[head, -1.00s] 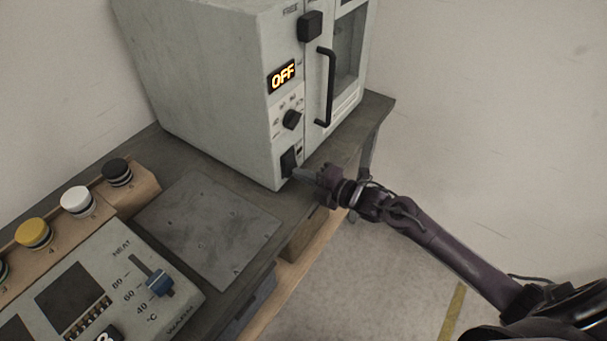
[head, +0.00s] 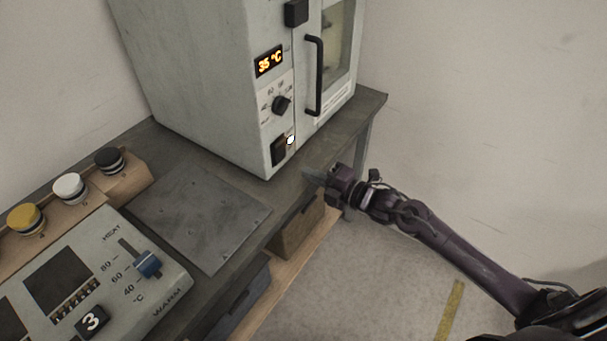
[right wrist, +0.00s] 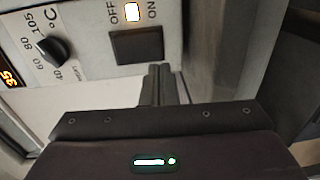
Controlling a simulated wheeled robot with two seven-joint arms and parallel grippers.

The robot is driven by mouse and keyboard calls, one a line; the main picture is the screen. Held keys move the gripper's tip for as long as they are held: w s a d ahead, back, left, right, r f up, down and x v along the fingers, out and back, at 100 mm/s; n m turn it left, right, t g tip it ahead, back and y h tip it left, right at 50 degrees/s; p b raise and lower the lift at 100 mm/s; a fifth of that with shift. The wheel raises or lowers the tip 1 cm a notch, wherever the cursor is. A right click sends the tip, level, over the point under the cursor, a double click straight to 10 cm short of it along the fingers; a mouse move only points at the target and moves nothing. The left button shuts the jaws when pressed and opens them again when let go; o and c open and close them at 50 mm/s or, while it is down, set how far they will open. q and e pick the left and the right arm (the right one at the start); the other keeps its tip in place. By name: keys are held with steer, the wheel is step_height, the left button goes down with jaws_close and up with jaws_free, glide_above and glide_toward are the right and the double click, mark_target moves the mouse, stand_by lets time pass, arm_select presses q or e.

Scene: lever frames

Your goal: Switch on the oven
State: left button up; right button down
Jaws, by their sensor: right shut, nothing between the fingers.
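The grey oven (head: 200,80) stands on the bench at the back. Its display (head: 269,61) is lit and reads 35 °C. Below it are a black temperature knob (head: 282,105) and a black rocker switch (head: 278,151). A small white lamp (head: 291,140) beside the switch is lit. The right wrist view shows the switch (right wrist: 136,46) with OFF and ON labels and the lit lamp (right wrist: 132,12) between them. My right gripper (head: 308,176) is shut and empty, in front of and apart from the switch. My left gripper is out of view.
The oven door has a black handle (head: 316,76), and its window is lit inside. A grey plate (head: 200,215) lies on the bench. A control panel with a blue slider (head: 149,263) and several buttons, one yellow (head: 27,219), stand at left. Floor at right is clear.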

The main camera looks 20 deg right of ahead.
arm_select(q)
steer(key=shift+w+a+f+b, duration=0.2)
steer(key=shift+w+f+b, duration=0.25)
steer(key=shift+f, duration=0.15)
arm_select(e)
steer(key=f+v, duration=0.1)
steer(key=v, duration=0.6)
steer(key=shift+d+f, duration=0.3)
steer(key=shift+d, duration=0.05)
steer(key=shift+s, duration=0.15)
steer(key=shift+f, duration=0.1)
